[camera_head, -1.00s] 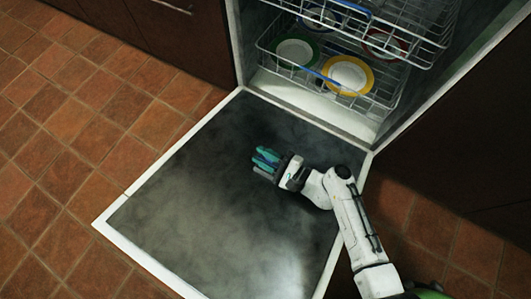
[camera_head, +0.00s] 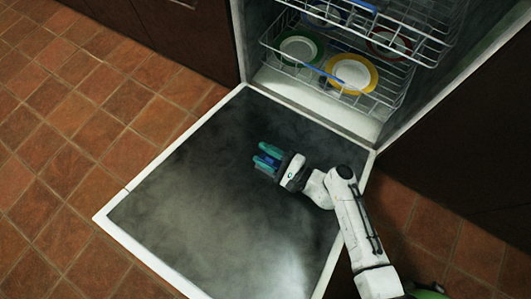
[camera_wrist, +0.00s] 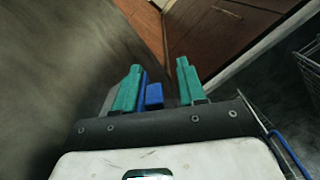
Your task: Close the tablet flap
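The dishwasher door (camera_head: 190,215) lies open and flat, its dark inner face up. My gripper (camera_head: 266,154) is over the middle of this face, with teal fingers pointing left. In the wrist view my gripper (camera_wrist: 158,82) has its fingers apart, so it is open. A small blue part (camera_wrist: 152,95) shows between the fingers, closer to the left one, with a gap to the right one. The blue part also shows by the fingers in the head view (camera_head: 265,163). I cannot tell whether it is the tablet flap. No other flap is clearly visible.
The lower rack (camera_head: 385,98) holds a green-rimmed plate (camera_head: 298,48), a yellow-rimmed plate (camera_head: 351,73) and others. The upper rack (camera_head: 415,30) hangs above. Dark cabinets (camera_head: 455,130) flank the dishwasher. The tiled floor (camera_head: 60,150) at left is clear.

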